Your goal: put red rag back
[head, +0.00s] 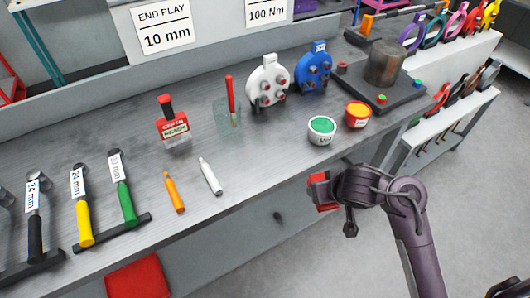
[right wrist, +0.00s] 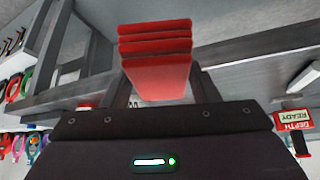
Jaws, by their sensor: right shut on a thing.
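The red rag (head: 321,191) is held in my right gripper (head: 333,190), in front of the bench's right half in the head view. In the right wrist view the rag (right wrist: 156,60) is a folded stack of red layers between the two fingers, and my right gripper (right wrist: 157,88) is shut on it. The rag appears clear of the bench. A flat red square (head: 138,278) shows at the bench's lower front left; I cannot tell whether it is cloth or a surface. My left gripper is not in view.
The grey bench (head: 255,172) carries hammers, an orange marker (head: 174,192), a white marker (head: 210,176), a red depth gauge (head: 173,125), and green (head: 321,130) and orange-red (head: 357,114) tubs. A rack (head: 447,125) stands at right. Bare bench lies between the white marker and green tub.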

